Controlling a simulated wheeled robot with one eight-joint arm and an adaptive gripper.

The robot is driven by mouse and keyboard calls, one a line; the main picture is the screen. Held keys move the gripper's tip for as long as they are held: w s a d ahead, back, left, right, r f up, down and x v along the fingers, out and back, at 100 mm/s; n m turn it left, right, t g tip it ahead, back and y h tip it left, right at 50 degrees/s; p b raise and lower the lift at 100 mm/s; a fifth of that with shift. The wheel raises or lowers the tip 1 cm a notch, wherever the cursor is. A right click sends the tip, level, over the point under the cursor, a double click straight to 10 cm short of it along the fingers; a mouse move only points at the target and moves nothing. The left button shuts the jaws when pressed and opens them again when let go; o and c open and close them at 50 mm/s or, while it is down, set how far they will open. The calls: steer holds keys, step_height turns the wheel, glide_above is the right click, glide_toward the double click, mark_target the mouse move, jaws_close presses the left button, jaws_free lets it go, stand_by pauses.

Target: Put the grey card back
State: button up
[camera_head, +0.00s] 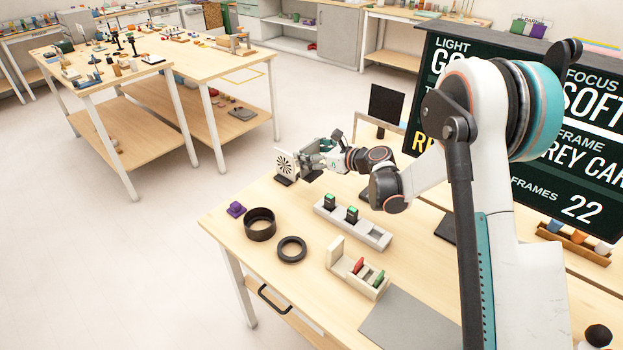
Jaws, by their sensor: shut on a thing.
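The grey card (309,161) appears as a small grey plate at the far left part of the near table. It is partly hidden by my gripper (317,149), which is shut on it. The card is roughly upright above a small dark foot (313,176); I cannot tell whether the two touch. A white chart card (285,164) with a black star pattern stands just to its left on a dark base.
A dark sign (520,140) and a monitor (386,104) stand behind.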

mark_target(312, 173)
step_height(312, 173, down, 8)
steer(key=shift+f+b, duration=0.1)
steer(key=shift+b, duration=0.95)
steer(key=o, duration=1.2)
